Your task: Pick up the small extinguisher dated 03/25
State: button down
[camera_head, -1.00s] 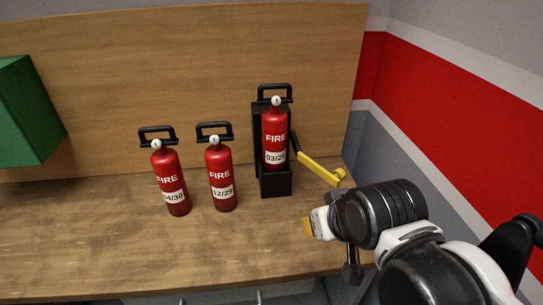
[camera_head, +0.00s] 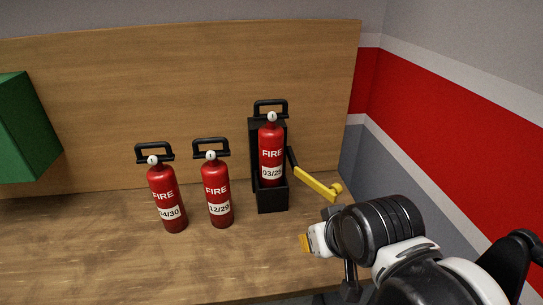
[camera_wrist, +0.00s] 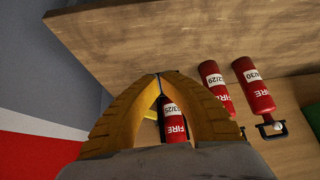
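The red extinguisher (camera_head: 271,142) whose label reads about 03/25 stands upright in a black holder (camera_head: 272,205) on the wooden bench. A yellow lever (camera_head: 315,185) on a black arm sticks out from the holder's right side. My gripper (camera_head: 305,243) is to the right and in front of the holder, apart from it. In the wrist view my gripper's yellow fingers (camera_wrist: 158,75) meet at the tips with nothing held. The same extinguisher (camera_wrist: 175,128) shows beyond, through the gap between them, partly hidden by the fingers.
Two similar extinguishers stand free to the left, labelled 12/29 (camera_head: 217,190) and 04/30 (camera_head: 165,190). A green box (camera_head: 25,125) is at the far left by the wooden back panel (camera_head: 180,90). The bench front (camera_head: 130,265) is clear. A red-striped wall (camera_head: 450,140) is at right.

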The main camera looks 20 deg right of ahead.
jog(key=c, duration=1.5)
grip_release()
jog(key=shift+r, duration=0.1)
jog(key=shift+c, duration=0.2)
jog(key=o, duration=0.6)
jog(key=shift+w+a+r+m+p, duration=0.2)
jog(key=shift+w+r+m+p, duration=0.3)
jog(key=shift+w+m, duration=0.15)
jog(key=shift+o, duration=0.3)
jog(key=w+a+r+m+y+p, duration=0.1)
jog(key=w+r+m+p, duration=0.1)
jog(key=w+m, duration=0.3)
jog(key=shift+a+r+m+t+y+p, duration=0.15)
jog(key=shift+r+m+t+y+p, duration=0.25)
jog(key=shift+r, duration=0.3)
jog(key=m+t+y+p, duration=0.2)
jog(key=m+t+p, duration=0.45)
jog(key=m, duration=1.95)
send_near(274, 126)
jog(key=w+g+p, duration=0.1)
jog(key=w+p, duration=0.1)
jog(key=b+x, duration=0.2)
jog(key=x, duration=0.8)
jog(key=shift+w+a, duration=0.1)
jog(key=shift+a, duration=0.05)
